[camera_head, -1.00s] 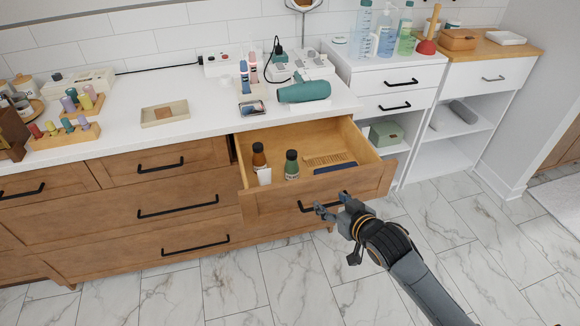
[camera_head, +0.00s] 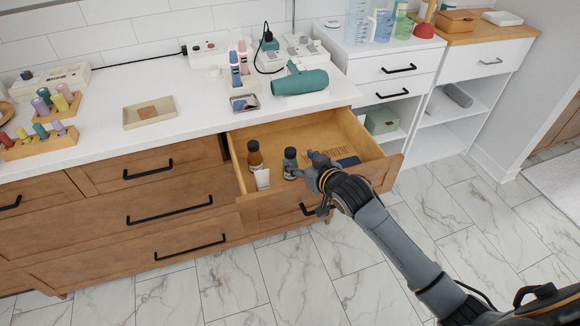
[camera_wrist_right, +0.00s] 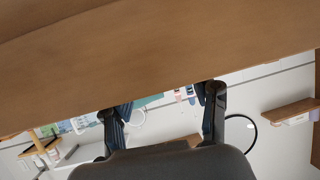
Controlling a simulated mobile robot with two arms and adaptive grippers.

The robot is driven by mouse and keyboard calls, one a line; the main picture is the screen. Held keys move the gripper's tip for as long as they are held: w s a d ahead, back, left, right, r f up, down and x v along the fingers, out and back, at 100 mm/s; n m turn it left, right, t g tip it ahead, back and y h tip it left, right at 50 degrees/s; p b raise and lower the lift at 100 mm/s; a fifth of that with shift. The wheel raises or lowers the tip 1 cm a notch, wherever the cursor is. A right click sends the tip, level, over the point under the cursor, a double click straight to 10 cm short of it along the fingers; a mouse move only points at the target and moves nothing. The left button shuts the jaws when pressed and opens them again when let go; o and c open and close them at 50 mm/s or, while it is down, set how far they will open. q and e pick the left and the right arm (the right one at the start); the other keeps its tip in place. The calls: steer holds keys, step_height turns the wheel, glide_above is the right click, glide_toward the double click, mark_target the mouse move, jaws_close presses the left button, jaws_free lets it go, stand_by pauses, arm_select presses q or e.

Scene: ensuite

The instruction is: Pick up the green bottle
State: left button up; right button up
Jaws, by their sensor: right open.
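The green bottle (camera_head: 290,156) has a black cap and stands upright in the open wooden drawer (camera_head: 243,178). The lower part of it is partly hidden by my right gripper (camera_head: 302,165). My right gripper is open, over the drawer front, with its fingers just right of the bottle; I cannot tell whether they touch it. In the right wrist view my two open fingers (camera_wrist_right: 165,102) show with nothing visible between them. The bottle does not show there. My left gripper is not in view.
A brown bottle (camera_head: 255,154) with a white label stands left of the green one.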

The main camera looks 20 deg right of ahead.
mark_target(290, 150)
steer(key=x, duration=0.5)
steer(key=shift+w+d+f, duration=0.1)
steer(key=shift+w+d, duration=0.2)
steer(key=shift+d, duration=0.05)
steer(key=shift+w, duration=0.2)
steer(key=shift+c, duration=0.5)
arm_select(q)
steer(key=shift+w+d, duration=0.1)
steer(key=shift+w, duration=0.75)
arm_select(e)
jaws_close()
